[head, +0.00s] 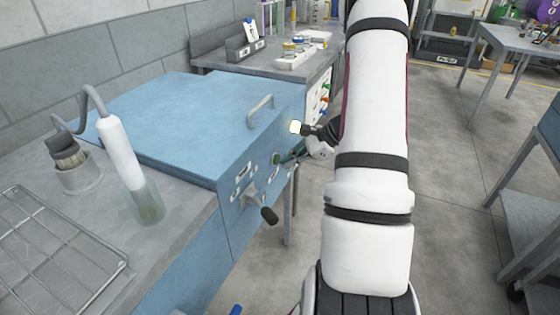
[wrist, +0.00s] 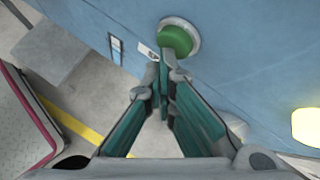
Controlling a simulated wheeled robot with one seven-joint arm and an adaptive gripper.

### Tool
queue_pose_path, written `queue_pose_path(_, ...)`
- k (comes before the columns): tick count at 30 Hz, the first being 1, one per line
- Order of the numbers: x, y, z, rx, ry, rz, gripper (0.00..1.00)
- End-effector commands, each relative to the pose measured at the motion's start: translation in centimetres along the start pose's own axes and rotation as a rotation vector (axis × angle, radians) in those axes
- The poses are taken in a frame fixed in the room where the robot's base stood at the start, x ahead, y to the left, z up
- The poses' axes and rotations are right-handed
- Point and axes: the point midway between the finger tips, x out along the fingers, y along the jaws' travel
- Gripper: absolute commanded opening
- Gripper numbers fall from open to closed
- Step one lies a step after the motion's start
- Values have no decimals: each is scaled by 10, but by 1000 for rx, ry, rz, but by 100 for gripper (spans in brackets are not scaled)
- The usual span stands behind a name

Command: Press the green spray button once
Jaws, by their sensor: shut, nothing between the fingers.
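In the wrist view the green spray button (wrist: 175,39) is a round green dome in a grey ring on the blue cabinet's front face. My gripper (wrist: 164,52) is shut and empty, its fingertips together just below the button in the picture and overlapping its lower edge. I cannot tell whether the tips touch it. In the head view my gripper (head: 283,159) is at the cabinet's front panel, partly hidden by my arm. A small round green spot (head: 276,159) beside it on the panel appears to be the button.
The blue cabinet (head: 160,110) has a lid handle (head: 260,110) on top and a black-knobbed lever (head: 268,214) jutting from its front. A glowing pale lamp (head: 295,127) shows near my wrist. A glass jar with a white tube (head: 146,205) stands on the left bench.

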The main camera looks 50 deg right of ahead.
Motion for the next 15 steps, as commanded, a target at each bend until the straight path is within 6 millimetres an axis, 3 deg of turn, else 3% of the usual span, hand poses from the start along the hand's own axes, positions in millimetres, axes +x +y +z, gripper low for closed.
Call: queue_pose_path(15,-13,9,-9,1,0,-1,0)
